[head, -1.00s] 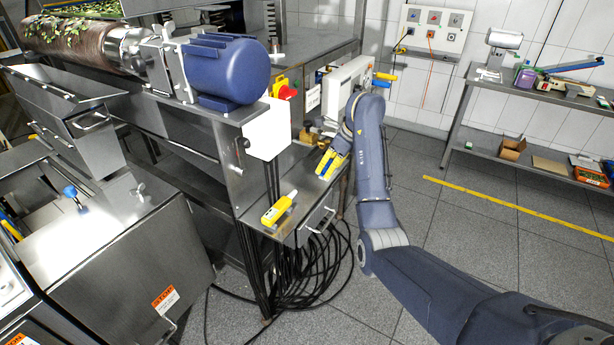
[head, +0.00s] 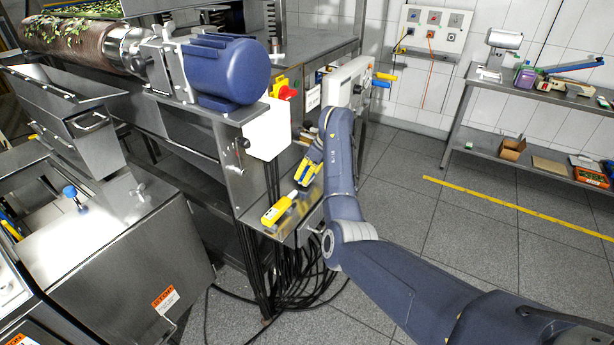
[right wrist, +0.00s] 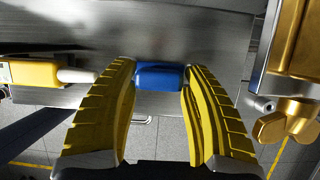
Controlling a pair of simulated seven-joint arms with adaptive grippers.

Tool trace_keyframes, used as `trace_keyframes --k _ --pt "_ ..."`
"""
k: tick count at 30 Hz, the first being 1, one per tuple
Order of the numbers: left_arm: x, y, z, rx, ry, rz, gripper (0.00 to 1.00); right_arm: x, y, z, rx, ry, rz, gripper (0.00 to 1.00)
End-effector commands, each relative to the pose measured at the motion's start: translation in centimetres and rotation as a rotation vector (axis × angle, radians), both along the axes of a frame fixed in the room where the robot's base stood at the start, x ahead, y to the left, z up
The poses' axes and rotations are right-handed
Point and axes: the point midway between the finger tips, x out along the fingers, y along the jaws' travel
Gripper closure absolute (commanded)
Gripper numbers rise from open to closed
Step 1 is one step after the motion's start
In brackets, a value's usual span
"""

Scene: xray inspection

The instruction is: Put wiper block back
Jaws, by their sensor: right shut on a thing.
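My right gripper (head: 304,176) is low over the steel shelf (head: 272,233) beside the machine. In the right wrist view its yellow ribbed fingers (right wrist: 160,88) are closed on the two ends of a small blue block (right wrist: 160,76), which I take to be the wiper block. The block lies across between the fingertips, over or on the grey steel surface; I cannot tell whether it touches it. In the head view the block is mostly hidden by the gripper. My left gripper is not in view.
A yellow handheld tool (head: 277,210) with a pale tip lies on the shelf, left of the fingers; it also shows in the right wrist view (right wrist: 35,73). A brass fitting (right wrist: 290,120) is close on the right there. Black cables (head: 310,277) hang below.

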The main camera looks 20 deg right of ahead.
Motion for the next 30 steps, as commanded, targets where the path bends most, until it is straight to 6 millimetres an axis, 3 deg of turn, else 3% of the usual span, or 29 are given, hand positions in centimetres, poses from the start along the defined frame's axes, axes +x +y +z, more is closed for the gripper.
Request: trace_keyframes --k 4,12,13,18,30 --pt "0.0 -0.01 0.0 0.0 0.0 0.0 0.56 0.22 0.21 -1.09 -0.001 0.0 0.001 0.83" --pt "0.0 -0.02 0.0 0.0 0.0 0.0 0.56 0.3 0.28 -1.27 0.0 0.0 0.0 0.83" --pt "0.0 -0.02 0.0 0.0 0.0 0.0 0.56 0.3 0.29 -1.29 0.0 0.0 0.0 0.47" --pt "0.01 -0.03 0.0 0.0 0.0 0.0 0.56 0.29 0.28 -1.29 0.0 0.0 0.0 0.27" --pt "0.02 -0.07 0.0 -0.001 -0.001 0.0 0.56 0.13 -0.01 -0.6 -0.002 -0.001 -0.002 0.27"
